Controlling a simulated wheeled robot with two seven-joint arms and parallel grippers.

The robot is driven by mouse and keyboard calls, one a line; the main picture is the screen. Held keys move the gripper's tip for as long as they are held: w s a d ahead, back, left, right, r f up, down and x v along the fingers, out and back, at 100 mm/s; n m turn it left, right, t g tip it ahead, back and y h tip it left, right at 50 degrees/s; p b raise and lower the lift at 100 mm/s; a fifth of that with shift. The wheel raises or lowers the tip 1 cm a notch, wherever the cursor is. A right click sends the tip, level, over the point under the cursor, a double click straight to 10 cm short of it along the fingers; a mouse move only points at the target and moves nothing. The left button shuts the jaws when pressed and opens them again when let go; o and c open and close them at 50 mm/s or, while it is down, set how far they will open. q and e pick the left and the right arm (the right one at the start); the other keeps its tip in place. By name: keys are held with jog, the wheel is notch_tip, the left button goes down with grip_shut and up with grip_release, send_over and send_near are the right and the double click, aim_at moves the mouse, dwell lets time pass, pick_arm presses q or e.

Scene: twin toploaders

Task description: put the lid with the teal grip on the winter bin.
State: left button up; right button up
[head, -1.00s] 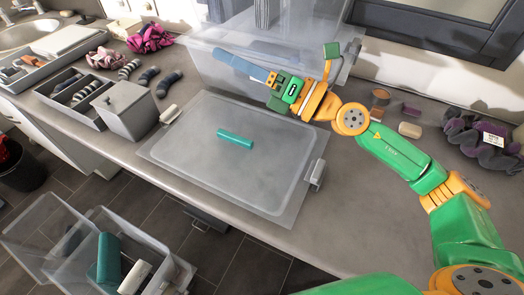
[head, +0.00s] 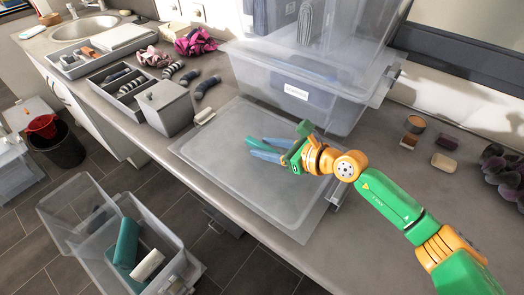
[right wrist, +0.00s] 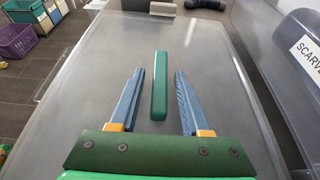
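The clear lid (head: 225,165) lies flat on the counter, and its near edge lies close to the counter's front edge. Its teal grip (head: 280,142) is partly hidden by my right gripper (head: 251,147) in the head view. In the right wrist view the teal grip (right wrist: 160,85) stands between the two blue fingers of my right gripper (right wrist: 159,74), with a gap on each side. The right gripper is open. A large clear bin (head: 330,112) with a white label stands behind the lid; in the wrist view its label (right wrist: 308,48) begins "SCARVE". My left gripper is not in view.
Another clear container (head: 345,25) with folded cloth shows above the labelled bin. Grey trays (head: 130,100) and a grey box (head: 165,105) stand left of the lid. Small blocks (head: 443,162) lie at right. An open clear bin (head: 165,225) with rolls stands below the counter.

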grip_shut()
